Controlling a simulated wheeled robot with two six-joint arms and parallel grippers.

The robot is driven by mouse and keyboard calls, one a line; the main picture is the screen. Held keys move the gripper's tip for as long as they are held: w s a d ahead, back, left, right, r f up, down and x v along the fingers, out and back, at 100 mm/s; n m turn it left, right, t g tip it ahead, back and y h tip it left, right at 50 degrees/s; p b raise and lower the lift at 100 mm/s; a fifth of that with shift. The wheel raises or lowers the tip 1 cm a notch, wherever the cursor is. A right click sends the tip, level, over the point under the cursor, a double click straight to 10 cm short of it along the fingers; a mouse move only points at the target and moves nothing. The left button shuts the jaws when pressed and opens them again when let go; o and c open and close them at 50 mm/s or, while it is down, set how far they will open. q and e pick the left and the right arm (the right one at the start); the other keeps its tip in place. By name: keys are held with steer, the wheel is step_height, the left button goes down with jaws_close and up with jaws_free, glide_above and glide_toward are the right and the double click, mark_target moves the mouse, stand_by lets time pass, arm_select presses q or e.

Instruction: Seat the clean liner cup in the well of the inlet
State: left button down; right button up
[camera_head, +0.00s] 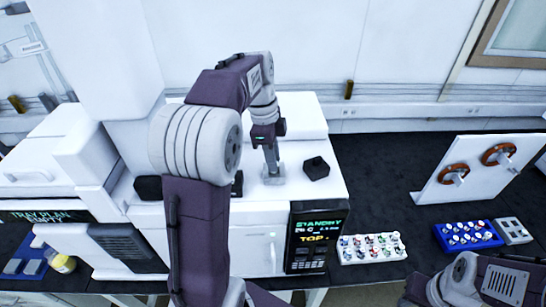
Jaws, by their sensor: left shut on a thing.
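My left gripper (273,177) points down at the white top of the instrument (303,200) with the green-lettered display. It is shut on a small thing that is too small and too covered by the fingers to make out. I cannot tell the liner cup apart there. The well of the inlet is not clear to see; the gripper and arm cover part of the instrument's top. A black block (316,168) sits on that top just right of the gripper. My right arm shows at the lower right, but its gripper is out of view.
A white rack of small vials (371,249) stands right of the display (314,238). Farther right are a blue rack (468,236), a grey tray (513,231) and a white panel with orange rings (455,172). A yellow-labelled bottle (63,264) stands far left. Dark bench behind the vial rack is clear.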

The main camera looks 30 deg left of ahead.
arm_select(q)
steer(key=c, duration=1.2)
jaws_free()
steer(key=shift+f, duration=0.1)
steer(key=shift+o, duration=0.3)
steer(key=o, duration=0.3)
steer(key=shift+o, duration=0.2)
step_height(320, 180, up, 7)
steer(key=p, duration=0.7)
